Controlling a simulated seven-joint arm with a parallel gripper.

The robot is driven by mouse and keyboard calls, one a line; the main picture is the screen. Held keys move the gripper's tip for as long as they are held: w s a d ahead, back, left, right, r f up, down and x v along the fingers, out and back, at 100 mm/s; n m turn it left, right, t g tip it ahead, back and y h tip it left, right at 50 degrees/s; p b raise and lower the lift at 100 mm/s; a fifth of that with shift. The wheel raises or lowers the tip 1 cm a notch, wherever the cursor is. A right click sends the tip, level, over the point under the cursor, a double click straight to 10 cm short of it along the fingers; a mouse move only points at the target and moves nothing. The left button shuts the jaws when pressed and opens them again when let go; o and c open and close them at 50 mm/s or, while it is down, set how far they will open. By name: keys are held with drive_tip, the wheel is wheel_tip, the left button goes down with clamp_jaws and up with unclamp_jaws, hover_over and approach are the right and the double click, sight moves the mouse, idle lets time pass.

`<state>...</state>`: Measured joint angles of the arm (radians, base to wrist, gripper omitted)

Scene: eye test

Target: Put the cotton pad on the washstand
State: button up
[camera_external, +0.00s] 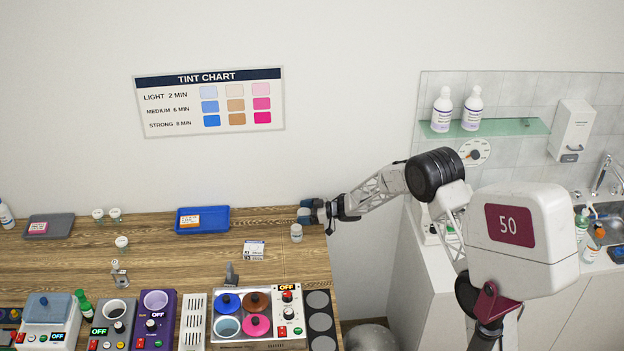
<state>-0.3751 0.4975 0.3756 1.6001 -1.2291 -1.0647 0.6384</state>
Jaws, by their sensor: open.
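My gripper (306,211) is open above the right back part of the wooden table, at the end of my arm reaching in from the right. A small pale round jar or cup (296,233) stands on the table just below and in front of the fingers. A pale patch shows at the fingertips; I cannot tell what it is. I cannot pick out the cotton pad for certain in this view. The washstand is at the far right, with a steel sink (611,237) and tap (604,176); my arm hides part of the counter.
The wooden table (150,270) holds a blue tray (222,224), a grey tray (40,229), several small jars (122,243) and a row of devices along the front, including a four-well warmer (258,316). A glass shelf (500,128) with two bottles hangs above the washstand.

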sight(305, 213)
drive_tip(key=c, duration=1.1)
drive_tip(key=shift+r, duration=0.15)
drive_tip(key=shift+r, duration=1.45)
drive_tip(key=shift+s+d+r, duration=0.15)
drive_tip(key=shift+s+r, duration=0.05)
drive_tip(key=shift+s, duration=0.05)
drive_tip(key=s+d, duration=0.2)
drive_tip(key=s, duration=0.2)
drive_tip(key=s+d+r, duration=0.1)
drive_tip(key=s+d, duration=0.2)
drive_tip(key=s, duration=0.2)
drive_tip(key=s+d, duration=0.2)
drive_tip(key=s, duration=0.2)
drive_tip(key=shift+s+d+r, duration=0.2)
drive_tip(key=shift+s+d, duration=0.05)
drive_tip(key=shift+d, duration=0.05)
